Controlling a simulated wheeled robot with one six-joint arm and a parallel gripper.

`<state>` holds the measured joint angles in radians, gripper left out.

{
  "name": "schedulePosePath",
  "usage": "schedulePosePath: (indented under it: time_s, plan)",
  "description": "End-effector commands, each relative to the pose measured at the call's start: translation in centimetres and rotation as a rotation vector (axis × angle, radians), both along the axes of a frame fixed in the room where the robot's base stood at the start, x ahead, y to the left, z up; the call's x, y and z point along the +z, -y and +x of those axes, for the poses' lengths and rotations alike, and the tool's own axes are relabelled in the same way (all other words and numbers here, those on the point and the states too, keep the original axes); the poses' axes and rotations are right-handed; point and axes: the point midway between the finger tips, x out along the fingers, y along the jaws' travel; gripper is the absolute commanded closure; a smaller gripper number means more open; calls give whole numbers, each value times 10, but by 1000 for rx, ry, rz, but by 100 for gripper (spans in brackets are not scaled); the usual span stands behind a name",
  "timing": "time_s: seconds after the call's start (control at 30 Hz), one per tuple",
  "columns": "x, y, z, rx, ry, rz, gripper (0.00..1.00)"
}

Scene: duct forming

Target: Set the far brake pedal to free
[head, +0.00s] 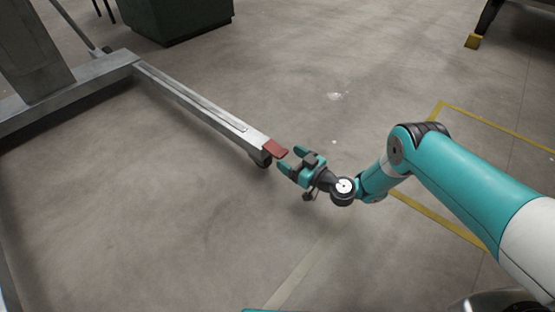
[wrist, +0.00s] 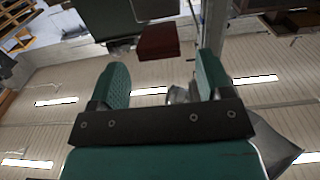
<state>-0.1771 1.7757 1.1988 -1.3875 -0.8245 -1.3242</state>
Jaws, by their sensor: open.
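A red brake pedal (head: 275,149) sticks out from the end of a long grey steel leg (head: 205,108), above a dark castor (head: 261,158). It is the only pedal I see, and I cannot tell its exact tilt. My gripper (head: 291,160) is open and empty, just right of the pedal, with its fingers pointing toward it. In the wrist view the red pedal (wrist: 158,41) shows beyond the gap between my two teal fingers (wrist: 163,78). The pedal appears apart from the fingers.
The leg joins a grey cross beam and upright post (head: 35,55) at the left. A dark green box (head: 178,18) stands at the back. A yellow floor line (head: 440,222) runs under my arm. The concrete floor in front of the leg is clear.

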Motion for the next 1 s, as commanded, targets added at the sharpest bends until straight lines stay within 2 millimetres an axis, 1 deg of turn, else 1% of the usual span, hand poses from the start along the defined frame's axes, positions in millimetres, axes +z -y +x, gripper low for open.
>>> schedulePosePath:
  time_s: [0.03, 0.1, 0.3, 0.47, 0.7, 0.77, 0.8, 0.87, 0.9, 0.97, 1.0]
  plan:
    - [-6, -10, 7, 4, 7, -1, 28]
    - [-5, -21, 15, 4, 5, 0, 28]
    - [-3, -40, 31, 2, 3, -1, 28]
    - [-1, -45, 35, 1, -1, 1, 28]
    - [0, -45, 35, 0, -1, 1, 28]
    - [0, -45, 35, 0, -1, 1, 41]
    - [0, -45, 35, 0, -1, 1, 51]
    - [0, -45, 35, 0, -1, 1, 64]
    - [0, -45, 35, 0, -1, 1, 74]
    - [0, -45, 35, 0, -1, 1, 87]
    - [0, -45, 35, 0, -1, 1, 96]
